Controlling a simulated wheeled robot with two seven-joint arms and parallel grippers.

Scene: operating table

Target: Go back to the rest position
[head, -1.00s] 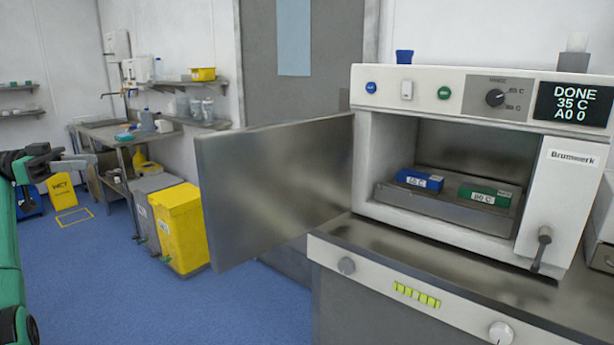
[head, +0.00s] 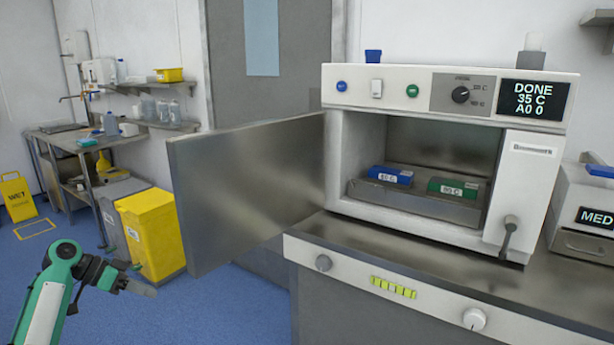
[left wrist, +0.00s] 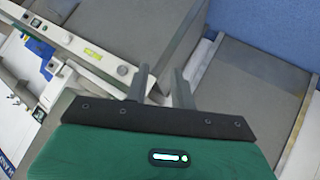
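My left gripper (head: 146,279) is at the lower left in the head view, above the blue floor and left of the open oven door. Its two fingers stand apart with nothing between them; they also show in the left wrist view (left wrist: 161,72). My right arm and gripper are not in view. The white sterilizer oven (head: 340,85) stands on the metal counter, its door (head: 245,185) swung wide open to the left. Inside, a blue block (head: 390,175) and a green block (head: 452,188) sit on a metal tray (head: 405,199). The display reads DONE, 35 C.
The open door juts out over the floor beside my left gripper. Yellow (head: 150,235) and grey (head: 115,190) bins stand behind the gripper. A box marked MED (head: 585,195) is right of the oven. A yellow wet-floor sign (head: 17,196) stands far left.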

